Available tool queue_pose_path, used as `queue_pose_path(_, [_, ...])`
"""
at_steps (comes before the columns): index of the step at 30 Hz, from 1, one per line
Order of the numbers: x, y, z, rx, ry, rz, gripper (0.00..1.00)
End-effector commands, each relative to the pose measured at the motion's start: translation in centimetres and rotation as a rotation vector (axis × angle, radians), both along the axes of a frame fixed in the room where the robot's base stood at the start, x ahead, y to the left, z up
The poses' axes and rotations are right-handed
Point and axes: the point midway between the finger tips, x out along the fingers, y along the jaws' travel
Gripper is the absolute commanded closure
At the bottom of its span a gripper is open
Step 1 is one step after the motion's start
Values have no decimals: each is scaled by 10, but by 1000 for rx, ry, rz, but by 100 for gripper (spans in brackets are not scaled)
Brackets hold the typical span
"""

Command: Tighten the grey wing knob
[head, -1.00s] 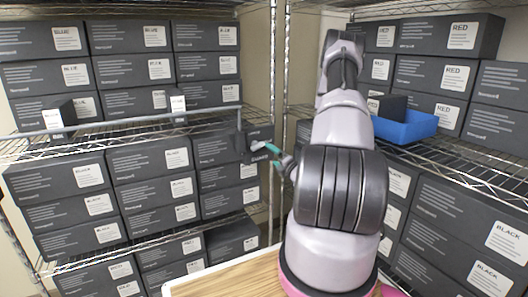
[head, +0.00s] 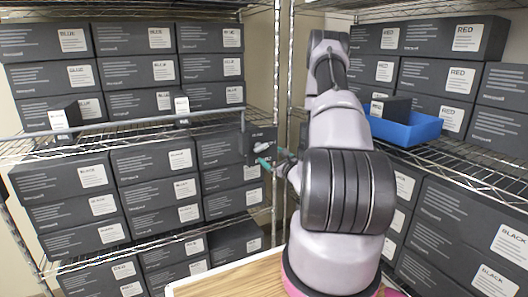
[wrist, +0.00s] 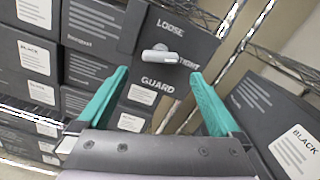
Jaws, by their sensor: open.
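The grey wing knob (wrist: 160,55) sits on a dark panel (wrist: 192,47) in the wrist view. The panel carries the words LOOSE, TIGHT and GUARD. The knob's wing lies nearly level in that picture, its right end toward TIGHT. My gripper (wrist: 160,76) has its two teal fingers apart, with nothing between them. The knob shows beyond the fingertips, roughly centred between them, with no contact visible. In the head view the panel (head: 261,141) hangs at the left shelf's right end, and my gripper (head: 273,160) is beside it. The knob is not clear there.
Dark boxes (head: 133,72) labelled BLUE and BLACK fill the left wire rack. Boxes (head: 455,37) labelled RED and BLACK fill the right rack, which also holds a blue tray (head: 408,132). A rack post (head: 276,95) stands close to the panel. A wooden surface (head: 235,282) is below.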

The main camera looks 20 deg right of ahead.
Motion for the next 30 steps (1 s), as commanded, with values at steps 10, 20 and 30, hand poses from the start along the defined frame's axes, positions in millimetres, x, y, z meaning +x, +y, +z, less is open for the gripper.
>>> queue_pose_path(10, [61, 2, 0, 1, -2, 0, 0])
queue_pose_path(20, [74, 3, 0, 3, 1, 0, 0])
queue_pose_path(30, [74, 2, 0, 3, 1, 0, 76])
